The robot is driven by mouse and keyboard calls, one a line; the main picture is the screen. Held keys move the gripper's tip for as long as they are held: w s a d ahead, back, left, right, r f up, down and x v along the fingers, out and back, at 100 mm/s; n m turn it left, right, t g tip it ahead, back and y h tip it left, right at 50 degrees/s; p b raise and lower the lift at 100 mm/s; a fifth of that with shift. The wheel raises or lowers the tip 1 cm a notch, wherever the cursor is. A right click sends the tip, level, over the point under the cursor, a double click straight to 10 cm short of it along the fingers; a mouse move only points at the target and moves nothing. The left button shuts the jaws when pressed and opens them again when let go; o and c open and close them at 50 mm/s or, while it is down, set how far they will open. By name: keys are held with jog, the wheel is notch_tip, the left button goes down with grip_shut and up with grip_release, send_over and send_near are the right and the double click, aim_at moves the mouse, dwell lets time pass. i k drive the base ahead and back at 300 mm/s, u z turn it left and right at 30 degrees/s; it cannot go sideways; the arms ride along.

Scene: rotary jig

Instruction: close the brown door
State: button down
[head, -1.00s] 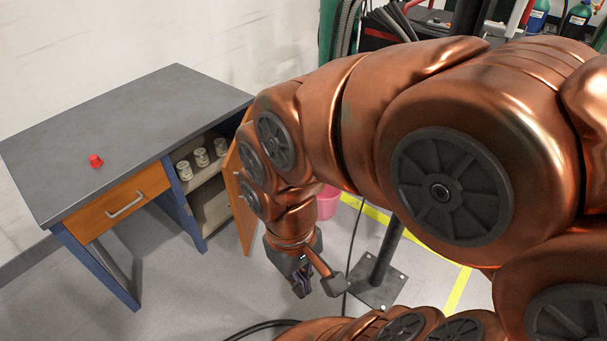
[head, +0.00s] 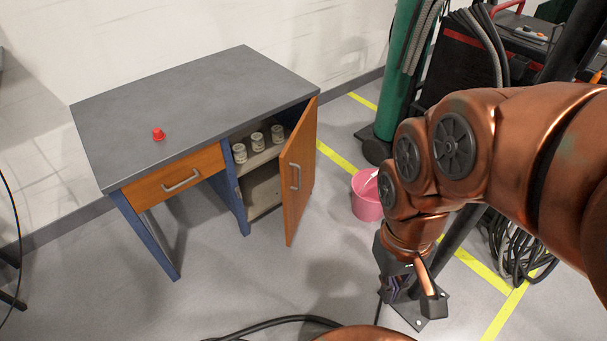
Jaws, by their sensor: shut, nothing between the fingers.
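The brown door (head: 300,170) of the desk cabinet stands open, swung out toward the front right, with a grey bar handle (head: 295,177) on the face turned to the right. The cabinet inside is visible, with several small jars on its shelf (head: 262,160). My gripper (head: 393,292) hangs low to the right of the door, pointing down, shut and empty. It is clear of the door, with floor between them.
The desk (head: 195,100) has a grey top with a red knob-like object (head: 158,134) and a brown drawer (head: 175,178). A pink bucket (head: 367,197) stands behind my gripper. A green cylinder (head: 402,70) is at the back, and a black cable (head: 290,319) lies in front.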

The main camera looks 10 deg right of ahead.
aim_at(297, 158)
jog(key=z, duration=0.05)
jog(key=k, duration=0.5)
jog(key=u, duration=0.8)
jog(key=i, duration=1.2)
jog(key=z, duration=0.2)
